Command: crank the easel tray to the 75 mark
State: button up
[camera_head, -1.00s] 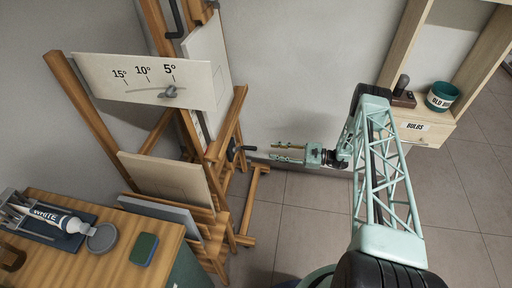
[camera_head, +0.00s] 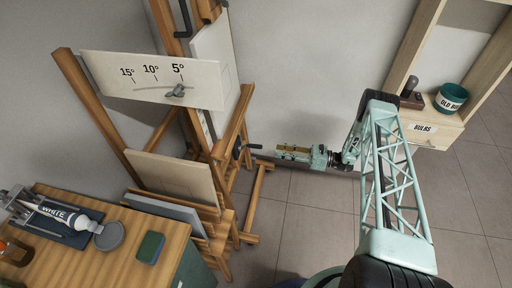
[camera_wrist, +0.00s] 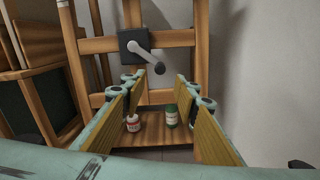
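The crank on the easel is a dark square box (camera_wrist: 133,42) with a silver arm and a dark round knob (camera_wrist: 160,68) at its lower right in the wrist view. In the head view the crank (camera_head: 243,150) sticks out to the right of the wooden easel (camera_head: 230,125). My gripper (camera_wrist: 160,84) is open and empty, with its tan inner pads facing each other. The knob lies ahead, between the fingertips in the picture, and looks apart from them. In the head view my gripper (camera_head: 278,152) points left at the crank handle. The tray's height reading is not legible.
A wooden shelf (camera_wrist: 150,140) with two small bottles lies below the crank. A wooden table (camera_head: 100,265) with a white tube (camera_head: 70,215) and a sponge (camera_head: 150,247) stands at the left. A shelf unit with a bulbs drawer (camera_head: 432,132) stands right. Floor between is clear.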

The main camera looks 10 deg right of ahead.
aim_at(255, 147)
jog(key=shift+a, duration=0.1)
jog(key=shift+b+x, duration=0.75)
jog(key=shift+x, duration=6.05)
jog(key=shift+c, duration=0.5)
grip_shut()
